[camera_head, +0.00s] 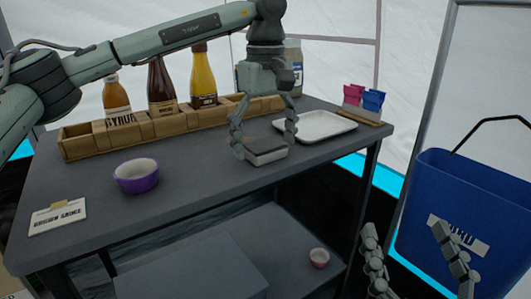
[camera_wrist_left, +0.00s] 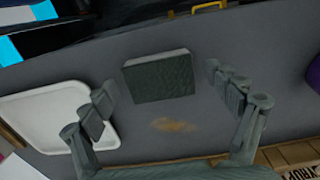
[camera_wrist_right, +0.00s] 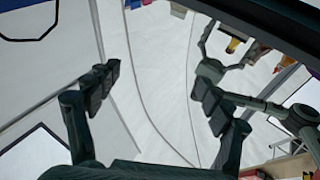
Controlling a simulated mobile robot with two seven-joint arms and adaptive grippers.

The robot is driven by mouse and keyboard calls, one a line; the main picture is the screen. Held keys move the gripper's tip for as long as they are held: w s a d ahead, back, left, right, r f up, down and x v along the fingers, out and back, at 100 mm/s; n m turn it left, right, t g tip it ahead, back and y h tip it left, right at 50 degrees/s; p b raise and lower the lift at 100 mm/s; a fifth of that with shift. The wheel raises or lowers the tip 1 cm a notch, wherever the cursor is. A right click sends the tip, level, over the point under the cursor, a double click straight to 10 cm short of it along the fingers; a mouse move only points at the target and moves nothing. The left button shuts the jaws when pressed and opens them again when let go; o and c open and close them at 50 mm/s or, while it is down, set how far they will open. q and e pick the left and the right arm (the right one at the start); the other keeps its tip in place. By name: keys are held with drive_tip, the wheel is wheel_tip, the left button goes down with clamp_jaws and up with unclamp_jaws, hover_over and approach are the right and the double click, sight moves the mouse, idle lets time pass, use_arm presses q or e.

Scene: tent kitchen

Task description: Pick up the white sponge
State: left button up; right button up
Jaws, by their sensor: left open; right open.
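The sponge (camera_head: 266,156) appears as a small block with a greyish top and dark side on the dark table. In the left wrist view, the sponge (camera_wrist_left: 158,77) shows a dark grey-green face with a thin paler edge. My left gripper (camera_head: 265,143) is open above the table, with its fingers on either side of the sponge. In the left wrist view, gaps show between the sponge and both fingers of the left gripper (camera_wrist_left: 160,82). My right gripper (camera_head: 405,232) is open and empty, off the table's right side.
A white tray (camera_head: 340,124) lies right of the sponge. A wooden rack (camera_head: 140,131) with several bottles stands behind. A purple bowl (camera_head: 136,181) and a label card (camera_head: 60,219) are left. A blue bin (camera_head: 440,190) is at right. A brown smear (camera_wrist_left: 172,125) marks the tabletop.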

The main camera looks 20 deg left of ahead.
sight(266, 144)
use_arm(q)
drive_tip(key=c, duration=0.9)
drive_tip(key=shift+r, duration=0.35)
wheel_tip(266, 144, up, 9)
drive_tip(key=shift+f+p, duration=0.15)
drive_tip(key=shift+p, duration=0.7)
drive_tip(key=shift+r, duration=0.3)
use_arm(e)
wheel_tip(266, 144, down, 8)
drive_tip(key=w+d+g+h, duration=0.2)
drive_tip(key=g, duration=0.2)
drive_tip(key=shift+d+h, duration=0.3)
drive_tip(key=shift+d, duration=0.05)
